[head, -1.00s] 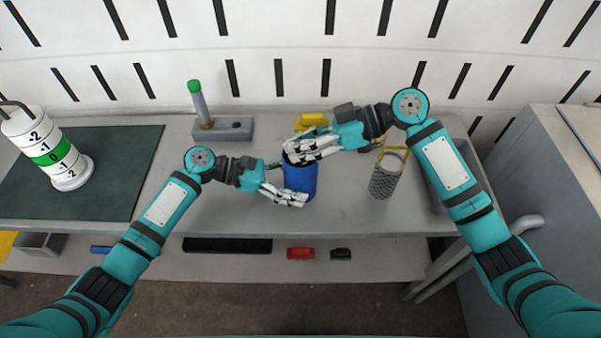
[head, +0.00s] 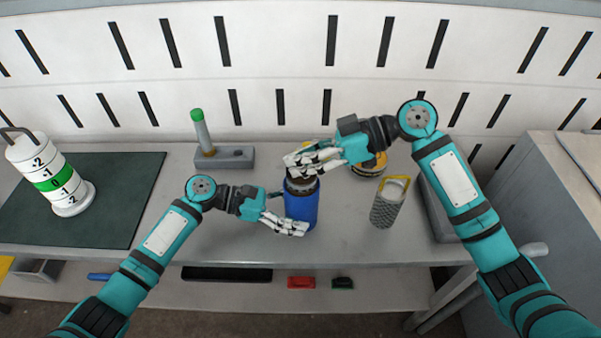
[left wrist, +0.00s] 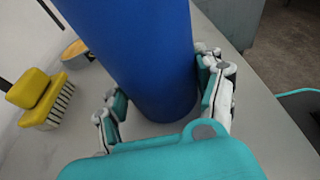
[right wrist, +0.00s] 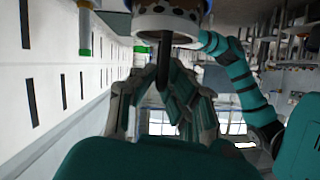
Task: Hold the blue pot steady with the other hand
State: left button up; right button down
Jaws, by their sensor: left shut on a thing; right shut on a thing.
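The blue pot (head: 301,209) stands upright on the table in the head view. My left gripper (head: 288,224) is shut around its lower side, and the left wrist view shows the pot (left wrist: 140,50) between the fingers (left wrist: 165,105). My right gripper (head: 303,161) is over the pot's mouth. In the right wrist view its fingers (right wrist: 162,82) are shut on a dark rod (right wrist: 164,55), which runs to a pale and brown holed insert (right wrist: 165,22) at the pot. The brown insert (head: 302,185) shows at the pot's top in the head view. Its lower part is hidden.
A mesh canister (head: 386,208) with a yellow handle stands right of the pot. A grey block (head: 236,158) with a green-capped tube is behind left. A numbered white cylinder (head: 45,170) stands on the dark mat (head: 125,195). A yellow brush (left wrist: 36,96) lies behind the pot.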

notch_tip(320, 180, up, 14)
dwell(0.3)
pick_arm(q)
jog(key=o, duration=1.4)
jog(key=shift+c, duration=0.2)
jog(key=shift+a, duration=0.15)
jog(key=v, duration=1.1)
jog(key=shift+a+r, duration=0.1)
jog(key=shift+a, duration=0.15)
jog(key=shift+a+r+p, duration=0.15)
jog(key=shift+r+p, duration=0.15)
jog(key=shift+r, duration=0.05)
notch_tip(320, 180, up, 4)
jog(key=p, duration=0.3)
jog(key=shift+f+p, duration=0.2)
jog(key=shift+p, duration=0.1)
pick_arm(e)
notch_tip(320, 180, up, 5)
jog(key=shift+f, duration=0.1)
